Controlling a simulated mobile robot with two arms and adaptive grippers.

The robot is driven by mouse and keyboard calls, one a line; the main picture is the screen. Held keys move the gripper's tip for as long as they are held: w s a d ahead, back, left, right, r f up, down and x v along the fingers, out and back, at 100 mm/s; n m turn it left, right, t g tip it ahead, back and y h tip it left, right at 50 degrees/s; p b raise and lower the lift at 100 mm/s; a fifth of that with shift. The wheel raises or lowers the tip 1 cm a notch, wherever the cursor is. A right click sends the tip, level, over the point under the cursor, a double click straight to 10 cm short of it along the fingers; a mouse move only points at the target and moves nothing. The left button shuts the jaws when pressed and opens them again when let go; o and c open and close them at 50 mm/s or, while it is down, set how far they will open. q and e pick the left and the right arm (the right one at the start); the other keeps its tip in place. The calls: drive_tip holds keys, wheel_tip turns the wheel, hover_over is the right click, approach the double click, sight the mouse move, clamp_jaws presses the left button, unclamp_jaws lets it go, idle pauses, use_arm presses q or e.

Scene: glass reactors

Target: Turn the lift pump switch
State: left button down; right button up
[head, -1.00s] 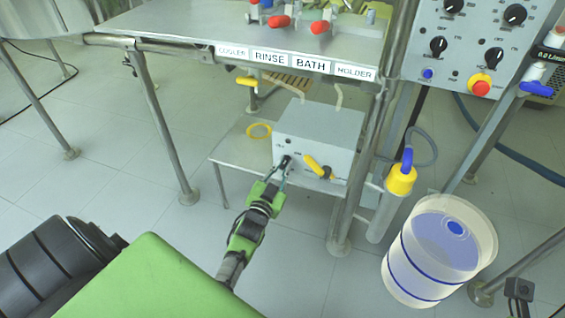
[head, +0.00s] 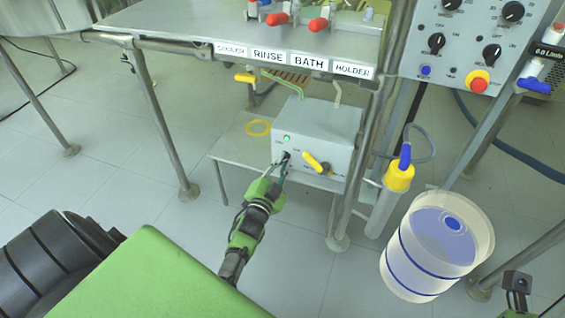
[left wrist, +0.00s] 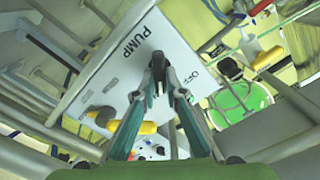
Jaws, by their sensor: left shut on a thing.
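The pump box (head: 325,122) is a light grey box on the low shelf under the bench. A small green lamp (head: 287,138) glows on its front. The black lift pump switch (head: 287,156) is below the lamp, partly hidden by my left gripper (head: 282,168). In the left wrist view, the fingers of my left gripper (left wrist: 165,78) are closed around the switch, which they mostly hide. The white panel (left wrist: 128,65) there reads PUMP and OFF.
A yellow handle (head: 315,162) sits on the box front, right of the switch. A bench post (head: 360,165) stands close to the box's right side. A clear bucket (head: 437,250) stands on the floor at right. The floor left of the shelf is free.

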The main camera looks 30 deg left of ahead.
use_arm(q)
drive_tip(key=c, duration=2.1)
unclamp_jaws()
drive_tip(key=shift+s, duration=0.1)
drive_tip(key=v, duration=1.2)
